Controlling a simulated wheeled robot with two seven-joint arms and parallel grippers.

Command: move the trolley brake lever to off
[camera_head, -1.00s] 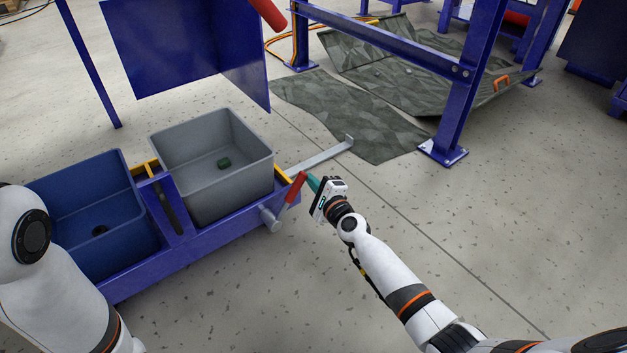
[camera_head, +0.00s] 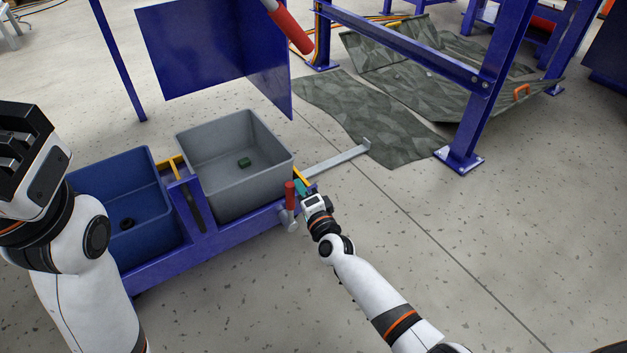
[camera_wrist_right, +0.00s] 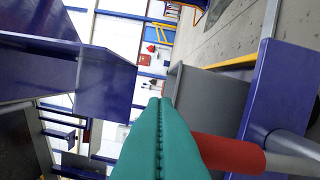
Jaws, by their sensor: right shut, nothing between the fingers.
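The trolley brake lever has a red grip (camera_head: 290,196) and a grey metal pivot. It stands about upright at the right end of the blue trolley frame (camera_head: 225,240). My right gripper (camera_head: 303,187) has its teal fingers shut and empty, just right of the red grip.
A flat grey bar (camera_head: 340,160) sticks out right. A blue stand post (camera_head: 490,90) rises farther right.

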